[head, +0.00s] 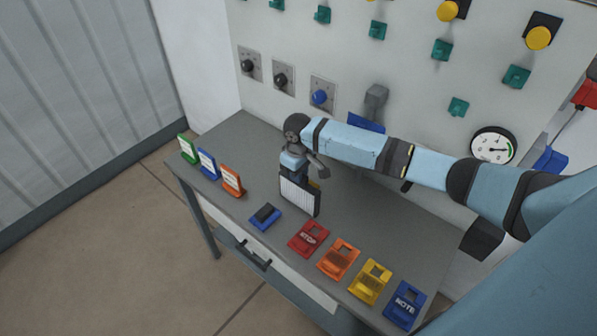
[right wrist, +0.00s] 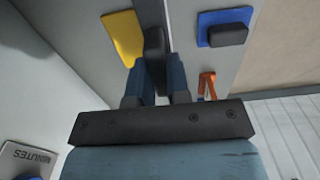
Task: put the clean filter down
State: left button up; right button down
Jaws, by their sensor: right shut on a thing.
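The clean filter (head: 297,198) is a white pleated panel in a dark frame, held upright over the grey table (head: 245,130). My right gripper (head: 297,172) is shut on its top from above. In the right wrist view my right gripper (right wrist: 155,85) has its fingers around a dark grip (right wrist: 154,50), and the filter's narrow edge runs away from it. I cannot tell whether the filter's lower edge touches the table. A yellow piece (right wrist: 124,37) lies on the table behind the filter, mostly hidden in the head view. My left gripper is out of view.
A blue holder with a black pad (head: 265,216) lies left of the filter. Red STOP (head: 308,238), orange (head: 339,257), yellow (head: 370,281) and blue NOTE (head: 405,304) tags line the front edge. Upright cards (head: 207,163) stand at left. A panel with knobs (head: 320,97) rises behind.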

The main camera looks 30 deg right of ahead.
jog(key=shift+f, duration=0.1)
jog(key=c, duration=1.1)
grip_release()
